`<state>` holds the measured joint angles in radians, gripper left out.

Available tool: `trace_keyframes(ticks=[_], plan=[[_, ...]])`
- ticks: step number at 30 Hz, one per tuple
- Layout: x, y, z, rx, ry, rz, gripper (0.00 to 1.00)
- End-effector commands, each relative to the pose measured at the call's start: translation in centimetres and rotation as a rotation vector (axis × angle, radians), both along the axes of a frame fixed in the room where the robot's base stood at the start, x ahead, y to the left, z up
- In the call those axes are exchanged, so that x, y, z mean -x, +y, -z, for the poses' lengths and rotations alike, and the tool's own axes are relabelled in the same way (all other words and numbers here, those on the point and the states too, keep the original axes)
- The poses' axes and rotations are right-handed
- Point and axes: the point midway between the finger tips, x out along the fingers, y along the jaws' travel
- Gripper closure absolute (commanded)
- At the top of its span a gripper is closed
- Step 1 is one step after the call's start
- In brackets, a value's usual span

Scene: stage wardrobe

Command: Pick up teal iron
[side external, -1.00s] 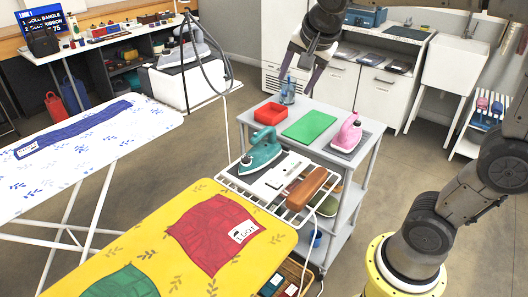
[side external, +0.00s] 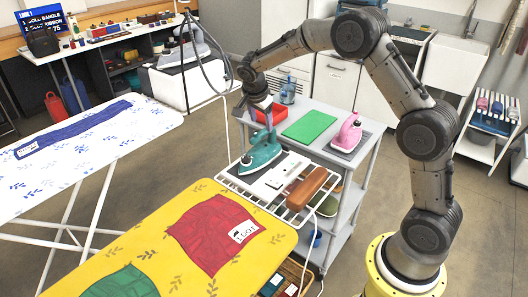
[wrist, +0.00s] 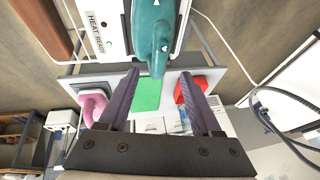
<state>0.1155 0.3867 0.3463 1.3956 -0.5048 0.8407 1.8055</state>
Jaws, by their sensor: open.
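The teal iron (side external: 261,155) sits on the white wire rack at the end of the yellow ironing board. In the wrist view the iron (wrist: 153,30) is at the top centre, with its narrower end pointing down between my fingertips. My gripper (side external: 267,120) is just above and behind the iron, pointing down. The wrist view shows my gripper (wrist: 160,73) open, its two purple-grey fingers apart on either side of the iron's near end with nothing held. I cannot tell whether a finger touches the iron.
On the grey cart behind are a red tray (side external: 279,114), a green mat (side external: 309,126) and a pink iron (side external: 348,132). A cord hangs near the rack's left.

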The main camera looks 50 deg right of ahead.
Motion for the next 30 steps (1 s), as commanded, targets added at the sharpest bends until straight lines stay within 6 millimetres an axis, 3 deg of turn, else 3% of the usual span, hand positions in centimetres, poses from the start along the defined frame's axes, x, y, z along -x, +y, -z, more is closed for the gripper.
trace_keyframes(ticks=[3, 14, 21, 29, 30], plan=[[-0.3, -0.7, 1.6, 0.0, 0.001, 0.001, 0.34], [-0.6, -2.0, 3.5, 0.0, 0.001, 0.002, 0.34], [-1.1, -3.8, 6.3, 0.0, 0.001, 0.001, 0.34], [-1.2, -4.0, 6.7, 0.0, -0.002, 0.0, 0.34], [-1.2, -4.0, 6.7, 0.0, -0.002, 0.0, 0.38]])
